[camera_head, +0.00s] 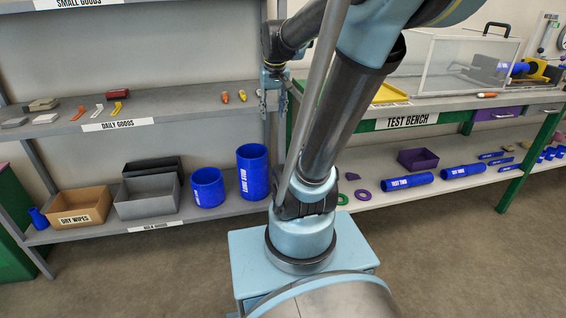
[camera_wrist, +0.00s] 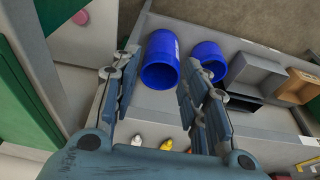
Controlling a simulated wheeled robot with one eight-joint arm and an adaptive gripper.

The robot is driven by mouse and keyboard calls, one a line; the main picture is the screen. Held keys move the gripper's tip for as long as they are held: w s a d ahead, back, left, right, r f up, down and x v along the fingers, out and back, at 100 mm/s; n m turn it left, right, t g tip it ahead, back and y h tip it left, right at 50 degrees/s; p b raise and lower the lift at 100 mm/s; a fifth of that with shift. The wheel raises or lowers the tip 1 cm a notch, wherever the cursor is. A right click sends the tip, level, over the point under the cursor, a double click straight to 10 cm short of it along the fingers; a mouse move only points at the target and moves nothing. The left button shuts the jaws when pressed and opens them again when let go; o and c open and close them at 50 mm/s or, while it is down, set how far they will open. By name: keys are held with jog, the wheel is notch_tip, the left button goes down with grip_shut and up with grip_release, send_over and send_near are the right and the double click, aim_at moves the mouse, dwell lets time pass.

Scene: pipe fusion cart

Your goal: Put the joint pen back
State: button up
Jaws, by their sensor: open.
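An orange one (camera_head: 225,97) and another orange one (camera_head: 242,95) are left of my gripper (camera_head: 270,98) in the head view. The wrist view shows a white tip (camera_wrist: 138,141), a yellow tip (camera_wrist: 167,145) and a red tip (camera_wrist: 188,150) low between the fingers, partly cut off by the gripper body. My gripper (camera_wrist: 161,62) is open and empty, at the shelf's right end. A small orange item (camera_head: 487,95) lies on the test bench.
Below stand a tall blue cylinder (camera_head: 253,172), a shorter one (camera_head: 207,187), a grey bin (camera_head: 148,198) and a cardboard box (camera_head: 80,206). The shelf post (camera_head: 273,135) is close to my gripper. The test bench (camera_head: 410,121) is to the right.

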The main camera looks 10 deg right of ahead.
jog(key=s+f, duration=1.2)
jog(key=s, duration=0.5)
jog(key=shift+f+g, duration=0.3)
jog(key=shift+f, duration=0.05)
jog(key=shift+a, duration=0.1)
